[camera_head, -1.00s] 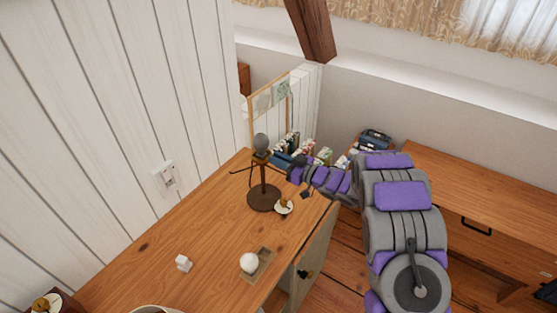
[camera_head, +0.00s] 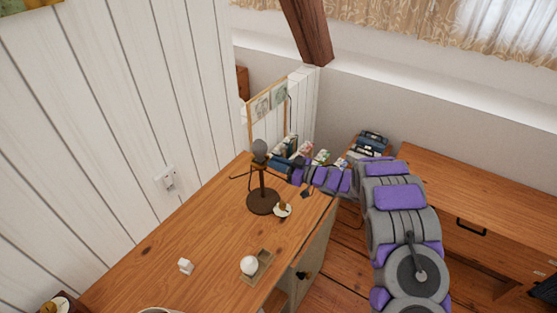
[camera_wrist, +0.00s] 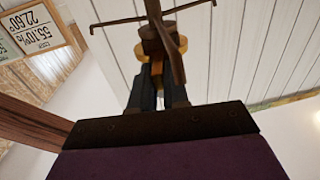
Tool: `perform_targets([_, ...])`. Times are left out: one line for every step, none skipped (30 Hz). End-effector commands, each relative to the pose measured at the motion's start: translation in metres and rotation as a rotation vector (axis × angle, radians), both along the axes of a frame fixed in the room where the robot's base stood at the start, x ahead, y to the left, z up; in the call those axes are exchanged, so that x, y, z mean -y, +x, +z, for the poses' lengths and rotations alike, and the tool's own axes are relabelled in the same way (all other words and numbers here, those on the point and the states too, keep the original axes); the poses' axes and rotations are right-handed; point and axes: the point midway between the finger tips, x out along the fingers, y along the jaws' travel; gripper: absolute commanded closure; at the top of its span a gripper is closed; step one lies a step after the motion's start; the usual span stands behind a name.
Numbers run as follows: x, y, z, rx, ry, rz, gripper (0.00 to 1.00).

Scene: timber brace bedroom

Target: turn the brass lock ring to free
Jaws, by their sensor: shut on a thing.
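The brass lock ring (camera_wrist: 169,44) is high on the post, seen close in the wrist view. My gripper (camera_wrist: 158,76) has its two dark fingers shut on the ring, one on each side of it. In the head view my gripper (camera_head: 271,158) reaches the post from the right, just below the bulb. The fingers and post hide part of the ring.
A white knob-like ball (camera_head: 249,265) on a small tray, a white block (camera_head: 185,266) and a small brass-and-white item (camera_head: 283,210) are on the desk. Books (camera_head: 291,148) and a framed board (camera_head: 266,107) stand behind the post.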

Motion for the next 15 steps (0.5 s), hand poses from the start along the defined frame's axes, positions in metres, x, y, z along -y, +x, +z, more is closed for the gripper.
perform_targets([-0.0018, 0.0013, 0.0045, 0.006, 0.001, 0.021, 1.0])
perform_targets([-0.0022, 0.0019, 0.0044, 0.006, 0.001, 0.032, 1.0])
perform_targets([-0.0022, 0.0019, 0.0035, 0.005, 0.002, 0.046, 1.0])
perform_targets([-0.0018, 0.0024, 0.003, 0.004, 0.004, 0.055, 1.0])
perform_targets([-0.0016, 0.0032, 0.003, 0.005, 0.005, 0.065, 1.0])
perform_targets([-0.0021, 0.0037, 0.0031, 0.006, 0.004, 0.08, 1.0])
perform_targets([-0.0019, 0.0042, 0.0031, 0.006, 0.004, 0.089, 1.0])
perform_targets([-0.0017, 0.0044, 0.0029, 0.004, 0.004, 0.098, 1.0])
perform_targets([-0.0017, 0.0047, 0.0028, 0.006, 0.002, 0.11, 1.0])
perform_targets([-0.0019, 0.0051, 0.0031, 0.006, 0.002, 0.118, 1.0])
perform_targets([-0.0022, 0.0055, 0.0033, 0.007, 0.002, 0.125, 1.0])
perform_targets([-0.0022, 0.0055, 0.0028, 0.007, 0.002, 0.134, 1.0])
perform_targets([-0.002, 0.0055, 0.0024, 0.006, 0.001, 0.138, 1.0])
perform_targets([-0.0018, 0.0055, 0.0021, 0.004, 0.002, 0.142, 1.0])
perform_targets([-0.0017, 0.0054, 0.0016, 0.003, 0.001, 0.146, 1.0])
